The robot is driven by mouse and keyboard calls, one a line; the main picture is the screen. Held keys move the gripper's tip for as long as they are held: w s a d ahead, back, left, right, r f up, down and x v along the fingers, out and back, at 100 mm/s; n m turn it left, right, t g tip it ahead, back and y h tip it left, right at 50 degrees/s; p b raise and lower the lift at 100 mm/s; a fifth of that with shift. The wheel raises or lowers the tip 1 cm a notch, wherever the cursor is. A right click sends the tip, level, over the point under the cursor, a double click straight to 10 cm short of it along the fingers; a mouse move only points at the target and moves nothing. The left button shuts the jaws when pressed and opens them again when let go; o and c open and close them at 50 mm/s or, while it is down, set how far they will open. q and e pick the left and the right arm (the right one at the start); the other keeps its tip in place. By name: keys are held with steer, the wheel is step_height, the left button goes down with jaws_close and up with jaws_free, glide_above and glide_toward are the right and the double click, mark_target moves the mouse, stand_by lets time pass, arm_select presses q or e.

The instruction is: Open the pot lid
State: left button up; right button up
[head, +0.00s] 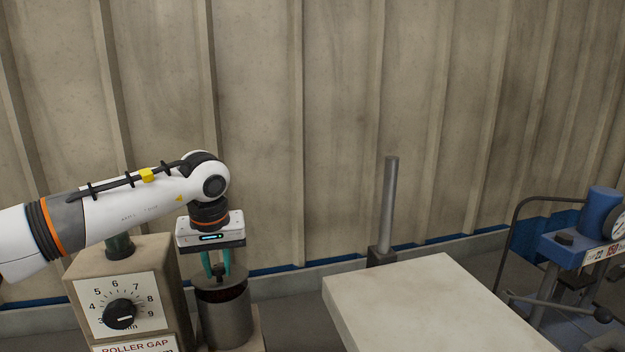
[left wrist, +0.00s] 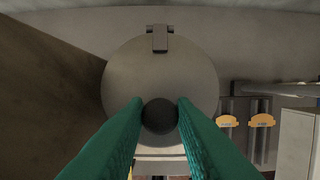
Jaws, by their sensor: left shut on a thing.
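A grey metal pot (head: 228,322) stands right of the roller-gap machine in the head view. The left wrist view looks straight down on its round grey lid (left wrist: 160,72), which has a hinge (left wrist: 159,38) at the top of the picture and a round black knob (left wrist: 159,116). My left gripper (head: 216,274) points down over the pot, its green fingers shut on the knob. In the left wrist view the left gripper (left wrist: 160,104) has one finger on each side of the knob. My right gripper is not in view.
The roller-gap machine (head: 121,258) with a dial stands close to the left of the pot. A pale flat-topped block (head: 430,300) and an upright grey post (head: 389,200) are to the right. A blue press with a gauge (head: 575,240) is at the far right. A wall closes the back.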

arm_select(q)
steer(key=shift+w+r, duration=0.1)
steer(key=shift+r, duration=0.15)
steer(key=shift+w+a+r+p, duration=0.1)
steer(key=shift+w+r+p, duration=0.2)
steer(key=shift+r+p, duration=0.35)
steer(key=shift+w+a+r+p, duration=0.1)
steer(key=shift+w+r+p, duration=0.05)
steer(key=shift+w+p, duration=0.2)
steer(key=shift+w+a+r+p, duration=0.1)
steer(key=shift+w+r+p, duration=0.2)
steer(key=shift+r+p, duration=0.3)
steer(key=shift+w+a+r+p, duration=0.1)
steer(key=shift+w+a+p, duration=0.05)
steer(key=shift+w+p, duration=0.3)
